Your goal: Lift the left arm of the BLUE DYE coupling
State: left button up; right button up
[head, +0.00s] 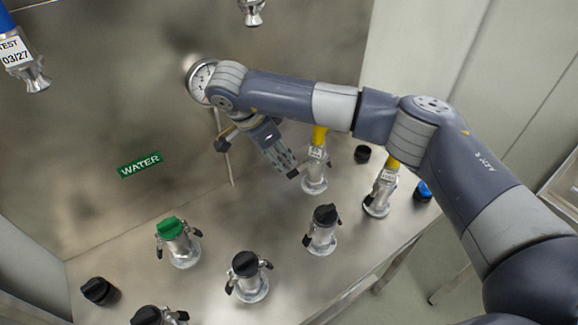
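No label reading BLUE DYE is legible, so I cannot tell for certain which coupling it is. A metal coupling with a yellow hose (315,172) stands upright on the steel deck, with a small white tag too small to read. My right gripper (287,166) reaches down from the upper left of this coupling, its fingertips close to the coupling's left arm. Whether they touch it, and whether the fingers are open or shut, I cannot tell. A second yellow-hosed coupling (380,190) stands to the right, partly behind my arm. My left gripper is not in view.
A green-capped coupling (176,240) stands below the WATER sign (141,165). Black-capped couplings (247,277) (322,228) stand in front. Loose caps, black (362,154) and blue (423,191), lie on the deck (215,215). A pressure gauge (202,82) is on the back panel.

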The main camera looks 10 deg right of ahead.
aim_at(292, 174)
jog(key=p+x, duration=0.1)
jog(key=x, duration=0.6)
jog(key=shift+d+f+p, duration=0.1)
jog(key=shift+f+p, duration=0.05)
jog(key=shift+p, duration=0.15)
grip_shut()
